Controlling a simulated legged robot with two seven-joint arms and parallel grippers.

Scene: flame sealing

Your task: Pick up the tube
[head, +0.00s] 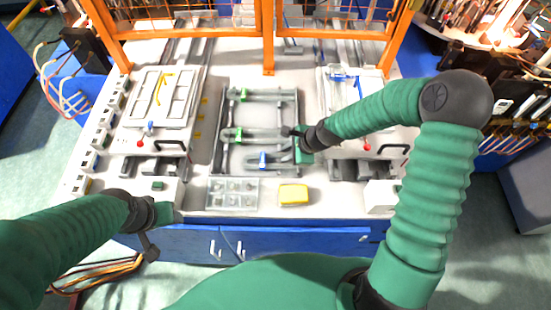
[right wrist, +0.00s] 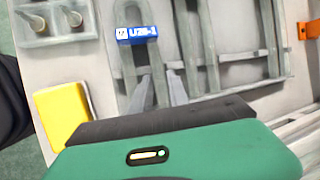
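A grey U-shaped tube with a blue label reading roughly "U26-1" (right wrist: 137,35) lies in a rack; in the head view its blue label (head: 263,160) is at the rack's near end. My right gripper (head: 287,156) is over this near part of the rack. In the right wrist view its two grey fingers (right wrist: 159,94) are apart, one on each side of a tube leg; I cannot tell whether they touch it. Two more tubes with green labels (head: 240,133) (head: 243,94) lie farther back. My left gripper (head: 172,213) is at the table's front left edge; its fingers are unclear.
The rack (head: 223,160) stands mid-table. A clear compartment box (head: 233,194) and a yellow block (head: 294,195) lie in front of it. White fixtures (head: 160,97) flank the rack. An orange frame (head: 268,40) rises behind.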

